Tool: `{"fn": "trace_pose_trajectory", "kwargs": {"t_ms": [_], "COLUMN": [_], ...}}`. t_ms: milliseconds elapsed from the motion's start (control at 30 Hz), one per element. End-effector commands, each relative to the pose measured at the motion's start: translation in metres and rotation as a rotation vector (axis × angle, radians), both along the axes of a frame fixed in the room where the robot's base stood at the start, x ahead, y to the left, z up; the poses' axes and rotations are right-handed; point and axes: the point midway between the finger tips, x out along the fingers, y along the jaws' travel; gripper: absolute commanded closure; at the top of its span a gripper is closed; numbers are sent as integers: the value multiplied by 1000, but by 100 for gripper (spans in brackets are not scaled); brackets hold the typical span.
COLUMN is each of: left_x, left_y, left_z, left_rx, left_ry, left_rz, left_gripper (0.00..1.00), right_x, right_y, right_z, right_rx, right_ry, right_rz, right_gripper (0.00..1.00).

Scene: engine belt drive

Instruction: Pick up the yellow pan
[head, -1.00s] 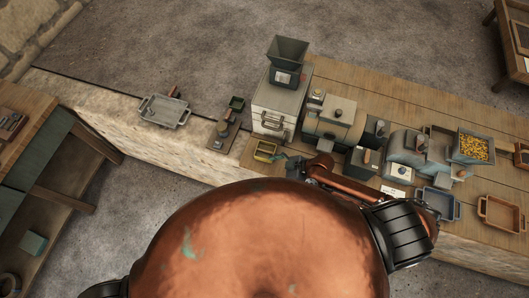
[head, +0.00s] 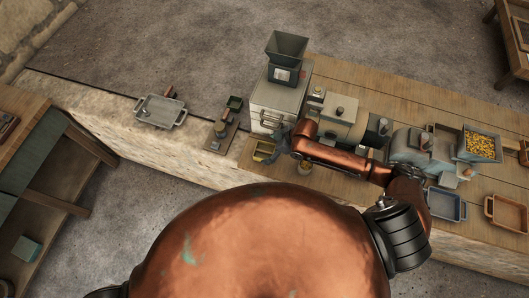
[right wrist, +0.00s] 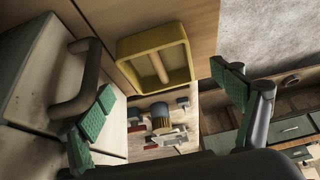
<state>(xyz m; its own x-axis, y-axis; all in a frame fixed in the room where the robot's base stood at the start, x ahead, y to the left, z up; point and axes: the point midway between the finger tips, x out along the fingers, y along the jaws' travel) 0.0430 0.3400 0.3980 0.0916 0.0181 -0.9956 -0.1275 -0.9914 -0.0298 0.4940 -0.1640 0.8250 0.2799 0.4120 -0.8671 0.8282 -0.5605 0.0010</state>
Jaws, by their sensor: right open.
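The yellow pan (head: 263,151) is a small rectangular open tray on the wooden bench, in front of the pale metal box. My right gripper (head: 280,141) is beside it on its right in the head view and hides part of it. In the right wrist view, the pan (right wrist: 166,85) shows beyond the fingertips with a wooden bar across its inside. My right gripper (right wrist: 163,100) is open there, its green-padded fingers wide apart with nothing between them. I cannot tell whether it touches the pan. My left gripper is not in view.
The pale metal box (head: 283,98), with a handle on its front, stands close to my right gripper; its handle (right wrist: 83,90) is beside the left finger. A grey tray (head: 160,111) and a small tool stand (head: 221,133) are left. Machines crowd the bench's right.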

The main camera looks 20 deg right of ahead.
Motion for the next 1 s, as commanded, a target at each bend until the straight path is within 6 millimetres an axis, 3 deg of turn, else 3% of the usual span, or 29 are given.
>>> {"fn": "trace_pose_trajectory", "kwargs": {"t_ms": [200, 467, 1000], "left_x": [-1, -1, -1], "left_y": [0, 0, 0], "left_z": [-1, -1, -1], "left_rx": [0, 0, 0], "left_ry": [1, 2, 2], "left_rz": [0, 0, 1], "left_gripper": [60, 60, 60], "right_x": [8, 9, 9], "right_y": [12, 12, 12], "right_z": [-24, -26, -26], "right_rx": [1, -1, -1], "right_ry": [2, 1, 1], "right_rz": [0, 1, 1], "right_gripper": [13, 13, 49]}}
